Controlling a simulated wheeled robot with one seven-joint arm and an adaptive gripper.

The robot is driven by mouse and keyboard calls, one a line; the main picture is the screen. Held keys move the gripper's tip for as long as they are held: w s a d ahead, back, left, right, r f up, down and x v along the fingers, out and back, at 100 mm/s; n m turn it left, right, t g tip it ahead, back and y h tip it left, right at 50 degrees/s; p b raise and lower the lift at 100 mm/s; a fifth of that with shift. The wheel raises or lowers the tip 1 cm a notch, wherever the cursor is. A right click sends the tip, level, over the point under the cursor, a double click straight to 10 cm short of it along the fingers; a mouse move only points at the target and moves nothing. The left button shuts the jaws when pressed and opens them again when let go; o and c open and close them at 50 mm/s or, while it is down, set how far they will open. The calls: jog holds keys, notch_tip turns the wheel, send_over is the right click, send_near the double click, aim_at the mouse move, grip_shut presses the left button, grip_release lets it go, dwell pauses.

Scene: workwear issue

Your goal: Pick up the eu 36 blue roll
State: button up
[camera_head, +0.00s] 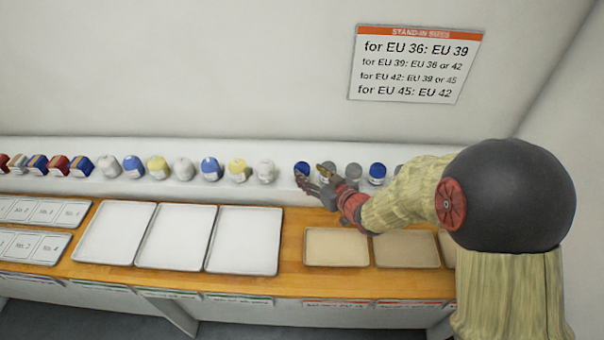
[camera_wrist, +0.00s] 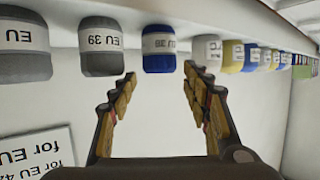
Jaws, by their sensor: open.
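A blue roll (camera_head: 302,169) with a white label stands on the white shelf at the back, just beside my gripper's fingertips. It also shows in the wrist view (camera_wrist: 158,62), which is upside down; its label looks like EU 36 but is small and blurred. My gripper (camera_head: 314,176) is open and empty, with its fingers (camera_wrist: 160,72) spread towards the two sides of this roll. I cannot tell whether either finger touches it. A second blue roll (camera_head: 377,173) stands further right on the shelf; its label is not readable.
A grey roll marked EU 39 (camera_wrist: 101,45) neighbours the blue roll, and a whitish roll (camera_wrist: 207,50) is on its other side. More rolls line the shelf (camera_head: 285,188). White trays (camera_head: 242,240) and tan trays (camera_head: 337,247) lie on the wooden counter. A stand-in sizes sign (camera_head: 415,65) hangs above.

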aim_at(305, 170)
jog(key=b+x, duration=0.1)
jog(key=x, duration=0.4)
jog(key=shift+w+f, duration=0.1)
jog(key=shift+f, duration=0.2)
jog(key=shift+w+a, duration=0.25)
jog(key=shift+w, duration=0.05)
jog(key=shift+c, duration=1)
jog(key=c, duration=0.7)
jog(key=shift+r, duration=0.1)
